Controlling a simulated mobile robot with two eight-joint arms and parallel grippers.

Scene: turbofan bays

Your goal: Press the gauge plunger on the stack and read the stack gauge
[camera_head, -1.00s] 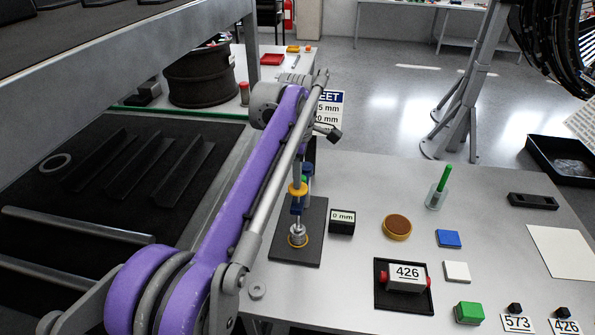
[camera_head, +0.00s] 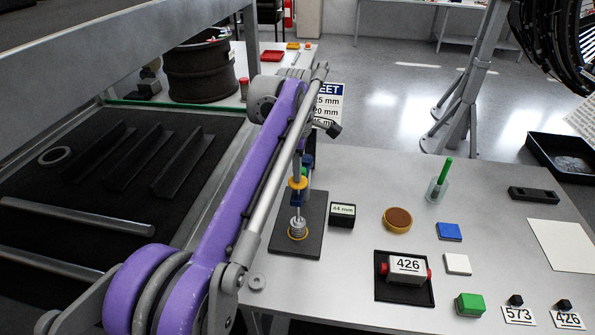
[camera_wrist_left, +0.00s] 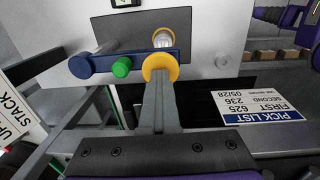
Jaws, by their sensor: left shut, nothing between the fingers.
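The stack stands on a black plate (camera_head: 312,243), with a metal post and an orange ring at its foot. The plunger's orange cap (camera_head: 297,182) sits at the top, near blue and green parts; the cap also shows in the left wrist view (camera_wrist_left: 160,68). My left gripper (camera_head: 298,173) is shut and empty, its fingertips pointing down at the cap and appearing to touch it. The wrist view shows the fingers (camera_wrist_left: 160,85) reaching the cap. The stack gauge (camera_head: 342,210) is a small black box right of the plate; its display appears to read 44 mm. My right gripper is not seen.
Right of the gauge are a brown round dish (camera_head: 397,220), a block marked 426 (camera_head: 408,265) in a black tray, coloured tiles and a green pen in a cup (camera_head: 437,187). A partly hidden sheet (camera_head: 328,100) stands behind my arm. Bare table lies between them.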

